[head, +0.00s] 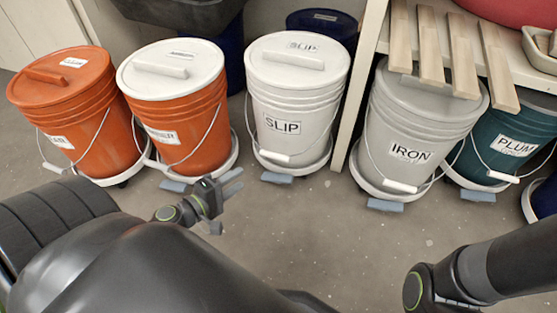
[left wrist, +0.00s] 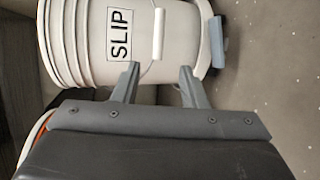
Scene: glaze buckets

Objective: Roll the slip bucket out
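The slip bucket (head: 292,95) is pale grey-white with a lid and a black SLIP label. It stands upright on a white wheeled base (head: 318,163) with a blue-grey tab (head: 276,178) at its front. A white handle grip hangs on its wire bail (head: 274,156). My left gripper (head: 232,183) is in front of the bucket, low and to its left, with its fingers apart and nothing between them. In the left wrist view the open fingers (left wrist: 157,80) point at the bucket (left wrist: 85,50), and the handle grip (left wrist: 159,33) and tab (left wrist: 217,42) show ahead. My right gripper is out of view.
An orange bucket with a white lid (head: 185,105) stands left of the slip bucket, and an all-orange one (head: 75,110) beyond it. The IRON bucket (head: 415,125) and green PLUM bucket (head: 515,140) stand at right, partly under a shelf (head: 361,85). The floor in front is clear.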

